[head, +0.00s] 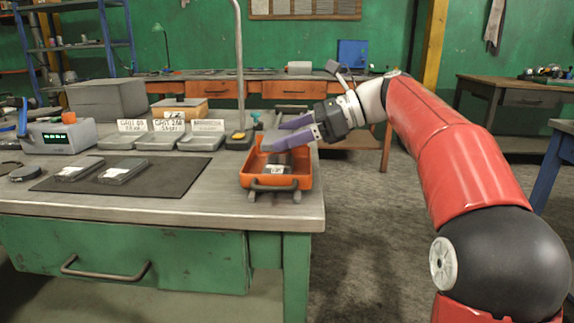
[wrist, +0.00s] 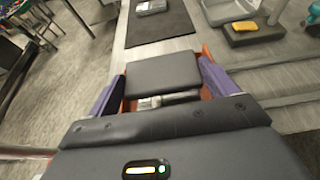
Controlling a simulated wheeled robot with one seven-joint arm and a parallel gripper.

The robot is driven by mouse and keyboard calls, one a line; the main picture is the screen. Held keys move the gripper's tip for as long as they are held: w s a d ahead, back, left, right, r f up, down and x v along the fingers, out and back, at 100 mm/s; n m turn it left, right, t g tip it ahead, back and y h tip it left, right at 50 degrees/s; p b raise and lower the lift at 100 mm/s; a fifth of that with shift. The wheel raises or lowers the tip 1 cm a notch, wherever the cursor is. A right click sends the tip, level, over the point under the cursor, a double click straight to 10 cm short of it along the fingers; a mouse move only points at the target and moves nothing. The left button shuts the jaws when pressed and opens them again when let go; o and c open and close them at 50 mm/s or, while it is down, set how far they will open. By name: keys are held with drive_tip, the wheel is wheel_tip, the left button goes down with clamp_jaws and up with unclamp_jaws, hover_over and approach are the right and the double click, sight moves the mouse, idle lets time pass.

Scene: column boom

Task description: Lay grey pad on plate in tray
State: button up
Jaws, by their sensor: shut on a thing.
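My gripper (head: 276,136), with purple fingers, reaches in from the right over the orange tray (head: 247,182) near the bench's right corner. In the wrist view my gripper (wrist: 162,76) is shut on the grey pad (wrist: 163,72), a flat dark rectangle held level between the fingers. The pad covers much of the tray (wrist: 124,104) in that view. A dark plate with a white label (head: 277,169) lies in the tray, below the fingers. Part of it shows past the pad's near edge in the wrist view (wrist: 160,100). Contact between pad and plate cannot be told.
A dark mat (head: 150,186) with two labelled grey blocks lies left of the tray. Shallow grey trays with cards (head: 158,140) stand behind it. A small dark box with a yellow top (head: 239,137) and a thin upright post (head: 240,70) stand behind the orange tray.

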sight(291, 163)
drive_tip(key=shift+f+b, duration=1.95)
drive_tip(key=shift+b, duration=0.5)
drive_tip(key=shift+r, duration=0.1)
drive_tip(key=o, duration=0.7)
drive_tip(key=shift+o, duration=0.2)
drive_tip(key=shift+d+r+p, duration=0.2)
drive_tip(key=shift+d+p, duration=0.05)
drive_tip(key=shift+p, duration=0.05)
drive_tip(key=p+v, duration=0.3)
drive_tip(key=v, duration=0.8)
drive_tip(key=shift+d, duration=0.25)
